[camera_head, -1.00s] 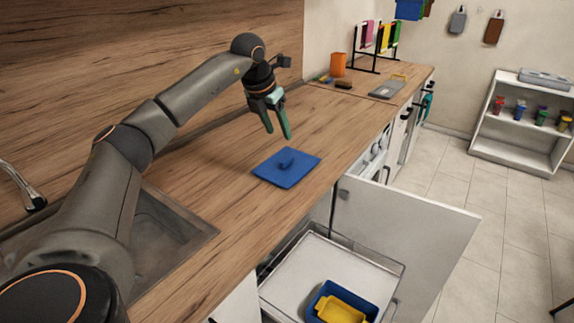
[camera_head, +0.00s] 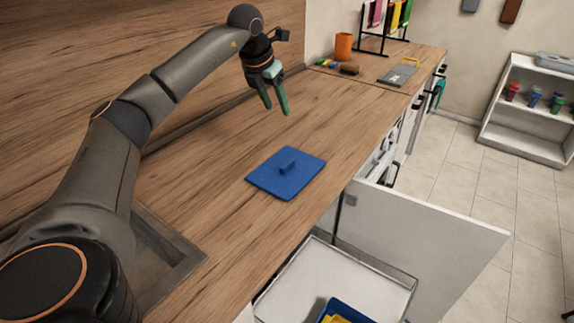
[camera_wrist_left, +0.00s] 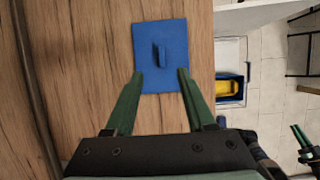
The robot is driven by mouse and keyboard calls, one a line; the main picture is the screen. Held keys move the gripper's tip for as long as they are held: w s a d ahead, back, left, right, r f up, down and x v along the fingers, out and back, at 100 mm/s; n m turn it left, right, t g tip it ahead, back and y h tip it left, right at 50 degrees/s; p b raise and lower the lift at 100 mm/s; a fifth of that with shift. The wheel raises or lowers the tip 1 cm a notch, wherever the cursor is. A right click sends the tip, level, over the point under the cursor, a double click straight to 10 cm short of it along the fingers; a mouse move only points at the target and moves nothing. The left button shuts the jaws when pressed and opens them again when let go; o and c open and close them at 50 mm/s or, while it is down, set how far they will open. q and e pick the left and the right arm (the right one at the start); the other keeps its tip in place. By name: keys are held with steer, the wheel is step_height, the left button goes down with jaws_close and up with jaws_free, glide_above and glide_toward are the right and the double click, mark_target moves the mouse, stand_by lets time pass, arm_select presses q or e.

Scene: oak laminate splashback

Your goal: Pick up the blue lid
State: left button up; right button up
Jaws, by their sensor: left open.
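The blue lid (camera_head: 286,173) is a flat square with a small raised handle, lying on the wooden counter. It also shows in the left wrist view (camera_wrist_left: 148,74), where its handle (camera_wrist_left: 161,53) stands ahead of and between the fingertips. My left gripper (camera_head: 275,112) is open and empty, above the counter and behind the lid in the head view. Its green fingers (camera_wrist_left: 158,72) point toward the lid in the wrist view and are apart from the handle. My right gripper is not seen in the head view.
An open drawer (camera_head: 330,285) below the counter's edge holds a blue container (camera_head: 345,311) with a yellow one inside. A sink (camera_head: 165,240) lies at the left. An orange cup (camera_head: 343,46), a brush and a grey board (camera_head: 398,75) stand farther back. The counter around the lid is clear.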

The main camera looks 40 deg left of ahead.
arm_select(q)
step_height(320, 180, down, 8)
steer(key=b, duration=0.6)
glide_toward(287, 163)
steer(key=x, duration=0.1)
steer(key=b+x, duration=0.1)
steer(key=shift+w+d+f, duration=0.1)
steer(key=shift+d+f, duration=0.1)
steer(key=shift+f, duration=0.2)
steer(key=shift+x, duration=3)
steer(key=shift+a, duration=0.15)
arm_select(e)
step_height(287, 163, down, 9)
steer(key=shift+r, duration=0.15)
arm_select(q)
steer(key=shift+c, duration=0.3)
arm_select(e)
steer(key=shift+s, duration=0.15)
arm_select(q)
steer(key=c, duration=0.5)
jaws_close()
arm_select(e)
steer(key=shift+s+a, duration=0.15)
